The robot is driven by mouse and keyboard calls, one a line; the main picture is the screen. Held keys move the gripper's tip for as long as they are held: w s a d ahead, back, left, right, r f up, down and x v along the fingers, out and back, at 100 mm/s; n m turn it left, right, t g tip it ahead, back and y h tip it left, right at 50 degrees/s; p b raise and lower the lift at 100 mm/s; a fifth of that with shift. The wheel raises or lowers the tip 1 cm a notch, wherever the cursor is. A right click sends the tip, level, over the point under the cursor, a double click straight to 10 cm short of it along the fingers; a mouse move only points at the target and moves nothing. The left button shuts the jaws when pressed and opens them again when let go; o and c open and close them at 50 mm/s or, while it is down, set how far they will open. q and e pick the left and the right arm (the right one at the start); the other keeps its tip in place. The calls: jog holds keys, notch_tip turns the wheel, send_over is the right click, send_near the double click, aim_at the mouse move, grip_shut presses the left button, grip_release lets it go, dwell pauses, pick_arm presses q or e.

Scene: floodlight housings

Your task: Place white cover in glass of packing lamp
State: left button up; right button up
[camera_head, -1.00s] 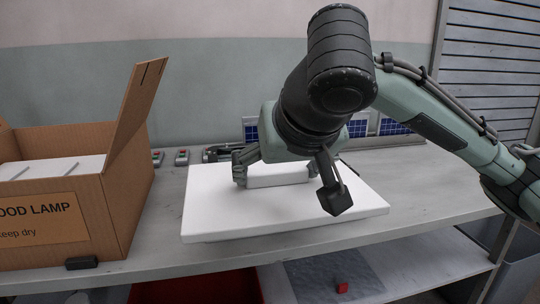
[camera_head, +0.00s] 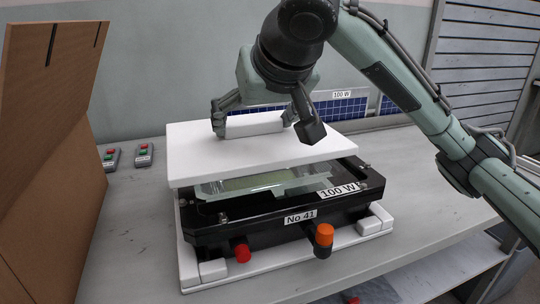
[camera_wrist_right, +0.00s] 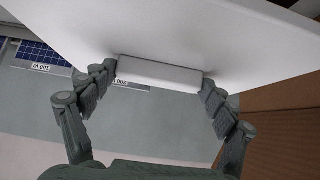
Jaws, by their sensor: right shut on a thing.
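The white cover (camera_head: 190,149) is a flat slab with a raised block handle (camera_head: 254,124) on top. My right gripper (camera_head: 254,122) is shut on that handle and holds the cover raised and slightly tilted over the packing lamp. In the right wrist view, both fingers of the right gripper (camera_wrist_right: 160,85) press the ends of the handle (camera_wrist_right: 160,73). The black lamp housing (camera_head: 356,204), labelled 100 W and No 41, sits on a white base tray (camera_head: 270,257). Its glass (camera_head: 260,185) shows at the front; the cover hides the rest. My left gripper is not in view.
An open cardboard box (camera_head: 50,170) stands at the left. Two small grey button boxes (camera_head: 145,154) and a blue solar-type panel (camera_head: 345,108) are at the back. The grey bench (camera_head: 130,235) is clear in front and to the left.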

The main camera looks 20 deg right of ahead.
aim_at(272, 129)
jog(key=w+d+f, duration=0.3)
jog(key=w+d, duration=0.1)
jog(key=shift+w+d+f, duration=0.15)
jog(key=shift+w+f, duration=0.25)
notch_tip(272, 129, down, 4)
jog(key=shift+r+b, duration=0.1)
jog(key=shift+b, duration=0.35)
jog(key=shift+f, duration=0.2)
jog(key=o, duration=0.9)
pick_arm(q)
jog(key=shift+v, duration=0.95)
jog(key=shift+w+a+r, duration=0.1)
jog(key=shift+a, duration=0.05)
